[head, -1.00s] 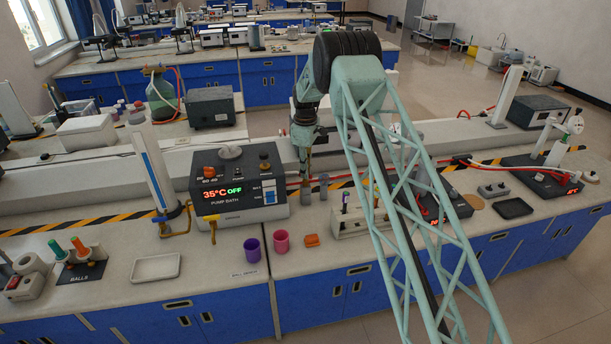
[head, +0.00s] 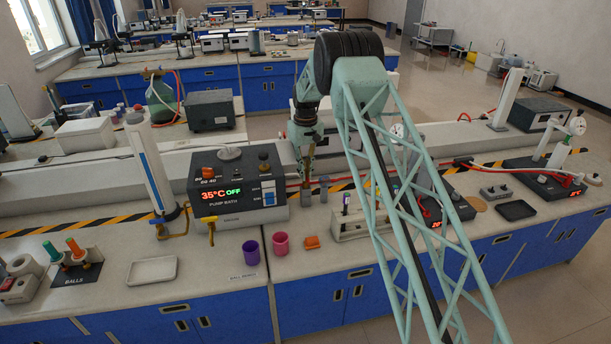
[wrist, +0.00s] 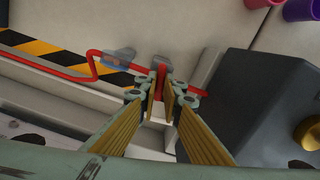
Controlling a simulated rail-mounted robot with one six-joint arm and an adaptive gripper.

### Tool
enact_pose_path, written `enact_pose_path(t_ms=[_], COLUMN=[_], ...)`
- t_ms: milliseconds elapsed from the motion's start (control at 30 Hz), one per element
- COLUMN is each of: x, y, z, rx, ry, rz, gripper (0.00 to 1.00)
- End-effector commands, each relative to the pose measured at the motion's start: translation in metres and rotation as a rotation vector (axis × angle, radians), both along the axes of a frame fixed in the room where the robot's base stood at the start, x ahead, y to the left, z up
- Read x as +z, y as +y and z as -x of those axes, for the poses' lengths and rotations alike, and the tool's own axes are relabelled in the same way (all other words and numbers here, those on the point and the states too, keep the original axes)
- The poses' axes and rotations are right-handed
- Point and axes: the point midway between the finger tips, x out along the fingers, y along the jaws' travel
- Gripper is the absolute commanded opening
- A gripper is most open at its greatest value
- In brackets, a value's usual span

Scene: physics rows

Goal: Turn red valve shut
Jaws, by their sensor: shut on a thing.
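My gripper (head: 306,176) is low over the bench, just right of the pump bath, at the red tubing. In the wrist view, my gripper (wrist: 161,97) has its two fingertips closed on a narrow red piece, the red valve's handle (wrist: 161,75). The fingers hide part of the handle and the valve body under it. A grey fitting (wrist: 160,59) shows just beyond the handle. The red tube (wrist: 72,73) runs in from the left and a red piece shows to the right of the fingers. How far the valve is turned cannot be told.
The dark pump bath (head: 238,190), reading 35°C OFF, stands close by; its dark casing fills the right of the wrist view. Purple (head: 251,252) and pink (head: 281,243) cups stand in front.

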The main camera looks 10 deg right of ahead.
Motion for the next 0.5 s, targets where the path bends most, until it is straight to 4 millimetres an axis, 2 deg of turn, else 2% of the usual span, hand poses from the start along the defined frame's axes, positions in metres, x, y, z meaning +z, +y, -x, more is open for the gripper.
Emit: enact_pose_path(t_ms=[200, 500], x=[-0.0005, -0.0002], y=[0.0, 0.0], z=[-0.0002, -0.0002], rx=[-0.134, -0.236], ry=[-0.001, -0.001], rz=[0.0, 0.0], gripper=[0.0, 0.0])
